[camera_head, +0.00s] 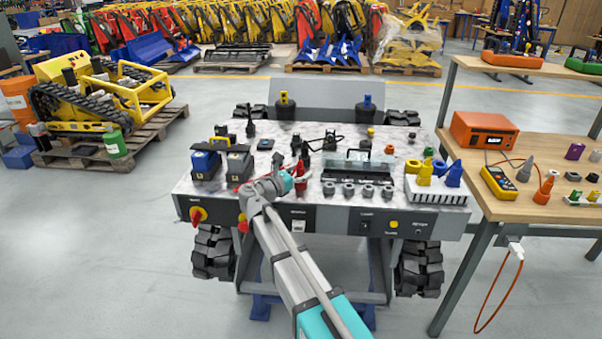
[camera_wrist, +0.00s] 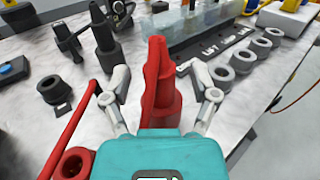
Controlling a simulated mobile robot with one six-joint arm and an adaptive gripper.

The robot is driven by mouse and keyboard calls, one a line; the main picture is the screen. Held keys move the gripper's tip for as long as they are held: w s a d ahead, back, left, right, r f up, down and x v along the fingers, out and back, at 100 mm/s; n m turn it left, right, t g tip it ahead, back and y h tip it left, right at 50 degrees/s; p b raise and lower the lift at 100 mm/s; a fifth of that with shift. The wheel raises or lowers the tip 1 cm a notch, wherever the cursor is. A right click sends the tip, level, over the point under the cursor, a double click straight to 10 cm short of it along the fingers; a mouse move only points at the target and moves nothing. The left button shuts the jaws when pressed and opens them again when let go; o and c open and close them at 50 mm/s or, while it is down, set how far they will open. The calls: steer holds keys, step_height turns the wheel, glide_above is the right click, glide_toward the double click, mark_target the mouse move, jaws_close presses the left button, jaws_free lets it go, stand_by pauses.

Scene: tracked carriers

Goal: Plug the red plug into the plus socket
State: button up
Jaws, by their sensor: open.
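The red plug (camera_head: 301,178) stands upright on the worktop near its front middle. In the wrist view the red plug (camera_wrist: 160,92) has a stepped body and a narrow top. My gripper (camera_wrist: 158,85) is open, with one finger on each side of the plug and visible gaps between. In the head view my gripper (camera_head: 288,183) is beside the plug and partly covers the area. A red ring-shaped part (camera_wrist: 72,163) shows at lower left in the wrist view, next to a red bar or cable. I cannot tell which opening is the plus socket.
A black plug (camera_wrist: 103,40) stands left of the red one. Several grey rings (camera_wrist: 222,78) line the panel marked LIFT, PUMP, LAMP. Battery-like boxes (camera_head: 206,163) stand at left and a white rack (camera_head: 435,192) at right. A wooden bench (camera_head: 500,209) adjoins on the right.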

stand_by(0.4)
jaws_close()
